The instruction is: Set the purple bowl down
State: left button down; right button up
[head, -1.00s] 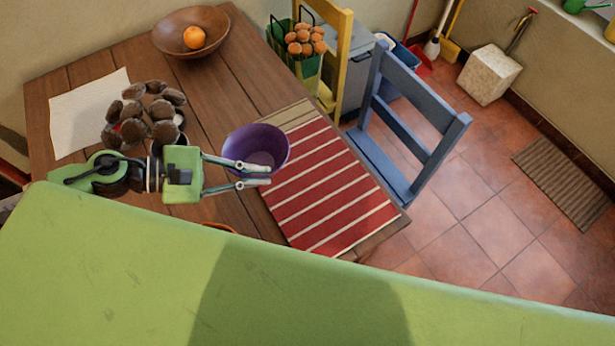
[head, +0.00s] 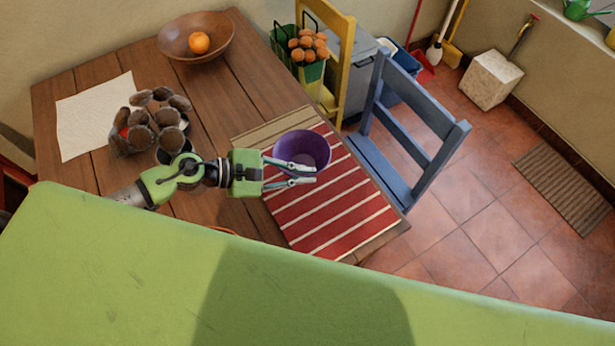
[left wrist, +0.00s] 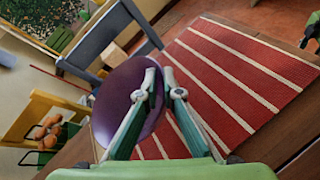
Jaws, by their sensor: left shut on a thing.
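The purple bowl (head: 303,147) is over the red striped mat (head: 330,212) on the wooden table. My left gripper (head: 314,174) is shut on the bowl's near rim. In the left wrist view the bowl (left wrist: 116,98) shows at the fingertips (left wrist: 160,85), with one finger crossing in front of it. The bowl looks roughly upright in the head view. I cannot tell whether its base touches the mat.
A wooden bowl (head: 172,44) with an orange (head: 199,42) stands at the table's far end. A white cloth (head: 80,125) and a cluster of brown rounded things (head: 150,125) lie left. A blue chair (head: 385,165) and a yellow chair (head: 341,50) stand along the far edge.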

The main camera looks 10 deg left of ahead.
pick_arm(q)
jog(key=shift+w+d+f, duration=0.25)
jog(key=shift+w+f, duration=0.15)
jog(key=shift+f, duration=0.05)
jog(key=shift+w+d+f+p, duration=0.15)
jog(key=shift+f+p, duration=0.25)
jog(key=shift+f, duration=1.4)
jog(key=c, duration=2.2)
grip_release()
jog(key=shift+s+a, duration=0.3)
jog(key=shift+a, duration=0.05)
jog(key=b+v, duration=0.3)
jog(key=v, duration=0.8)
jog(key=shift+r, duration=0.25)
